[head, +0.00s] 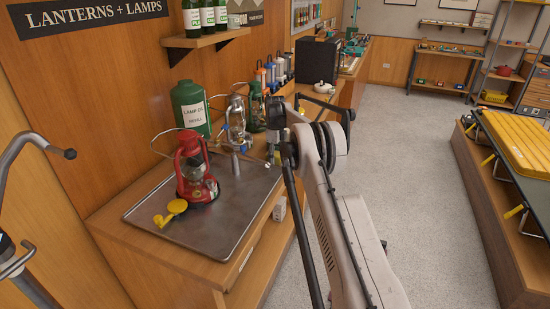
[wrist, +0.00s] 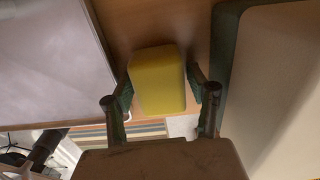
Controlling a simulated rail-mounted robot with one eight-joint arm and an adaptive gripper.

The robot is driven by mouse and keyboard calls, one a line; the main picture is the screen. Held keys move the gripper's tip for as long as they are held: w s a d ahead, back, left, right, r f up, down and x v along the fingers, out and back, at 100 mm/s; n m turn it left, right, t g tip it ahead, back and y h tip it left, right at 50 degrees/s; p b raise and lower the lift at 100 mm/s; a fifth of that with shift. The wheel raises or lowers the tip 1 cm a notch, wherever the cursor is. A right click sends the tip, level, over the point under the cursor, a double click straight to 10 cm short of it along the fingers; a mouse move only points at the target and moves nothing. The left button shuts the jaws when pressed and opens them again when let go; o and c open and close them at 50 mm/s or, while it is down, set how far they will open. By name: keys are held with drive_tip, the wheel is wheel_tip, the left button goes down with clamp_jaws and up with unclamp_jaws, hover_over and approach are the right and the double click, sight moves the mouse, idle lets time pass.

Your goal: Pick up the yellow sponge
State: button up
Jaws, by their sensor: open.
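The yellow sponge (wrist: 158,82) is a rounded block in the wrist view, on the wooden counter beside the metal tray. My gripper (wrist: 160,72) is open, with one finger on each side of the sponge in that view. Small gaps show between the fingers and the sponge, and I cannot tell how far the fingertips are above the counter. In the head view my gripper (head: 274,152) is partly hidden at the right edge of the tray. I cannot make out the sponge there.
The metal tray (head: 233,215) holds a red lantern (head: 194,170) and a yellow round piece (head: 176,206). A green lamp-oil can (head: 190,108) and more lanterns stand behind. A pale, green-edged object (wrist: 275,90) lies close on the right in the wrist view.

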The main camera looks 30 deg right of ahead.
drive_tip(key=c, duration=0.8)
wheel_tip(320, 180, up, 10)
drive_tip(key=shift+b, duration=0.5)
